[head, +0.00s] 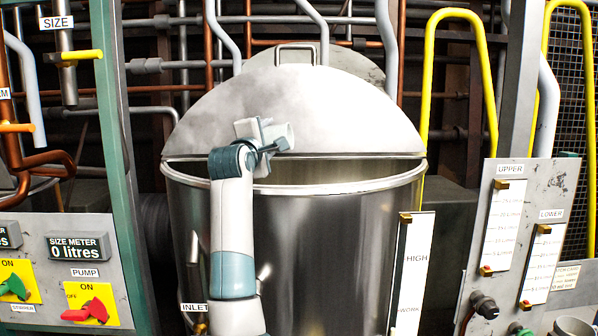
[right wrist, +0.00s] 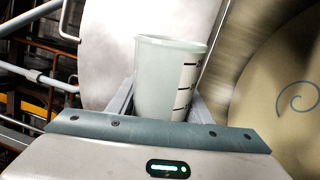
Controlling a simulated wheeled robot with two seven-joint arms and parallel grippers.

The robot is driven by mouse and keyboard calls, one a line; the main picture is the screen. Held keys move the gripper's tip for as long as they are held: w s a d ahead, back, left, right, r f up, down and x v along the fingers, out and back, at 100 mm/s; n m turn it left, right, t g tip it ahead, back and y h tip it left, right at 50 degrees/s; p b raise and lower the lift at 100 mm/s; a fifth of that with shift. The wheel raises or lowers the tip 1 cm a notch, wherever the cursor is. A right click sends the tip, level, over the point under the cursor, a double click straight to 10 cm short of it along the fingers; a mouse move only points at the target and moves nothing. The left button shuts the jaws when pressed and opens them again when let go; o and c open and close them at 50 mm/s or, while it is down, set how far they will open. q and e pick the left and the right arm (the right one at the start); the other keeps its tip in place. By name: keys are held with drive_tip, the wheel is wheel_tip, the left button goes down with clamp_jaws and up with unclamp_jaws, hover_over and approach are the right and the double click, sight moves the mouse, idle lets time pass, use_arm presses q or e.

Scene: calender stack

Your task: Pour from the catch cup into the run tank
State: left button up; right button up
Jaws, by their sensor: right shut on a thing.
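The run tank (head: 330,250) is a large round steel vessel in the middle of the head view, with its far half-lid (head: 310,110) raised and the front of its mouth open. My right gripper (head: 262,138) is over the tank's mouth, left of its middle, and is shut on the catch cup (head: 284,137). The catch cup is pale and translucent with black level marks in the right wrist view (right wrist: 165,80). In the head view it looks tipped on its side, mouth to the right. Its contents are hidden. My left gripper is out of view.
Inside the tank, a beige surface with a blue spiral (right wrist: 298,97) shows in the right wrist view. A size meter panel (head: 78,247) reading 0 litres stands left. A gauge panel (head: 520,240) stands right. Pipes and yellow rails surround the tank.

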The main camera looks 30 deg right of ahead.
drive_tip(key=r+n+p, duration=0.1)
drive_tip(key=r+n, duration=0.1)
drive_tip(key=n, duration=0.3)
drive_tip(key=w+a+r+n+y+p, duration=0.1)
drive_tip(key=r+n, duration=0.1)
drive_tip(key=n, duration=0.3)
drive_tip(key=w+a+r+n+p, duration=0.1)
drive_tip(key=r+n+p, duration=0.1)
drive_tip(key=n, duration=0.3)
drive_tip(key=shift+w+a+y, duration=0.15)
drive_tip(key=shift+a+y, duration=0.1)
drive_tip(key=shift+y, duration=0.05)
drive_tip(key=shift+w+a+r+n, duration=0.1)
drive_tip(key=shift+r+n, duration=0.05)
drive_tip(key=shift+n, duration=0.35)
drive_tip(key=shift+w+a+r+n, duration=0.1)
drive_tip(key=shift+n, duration=0.4)
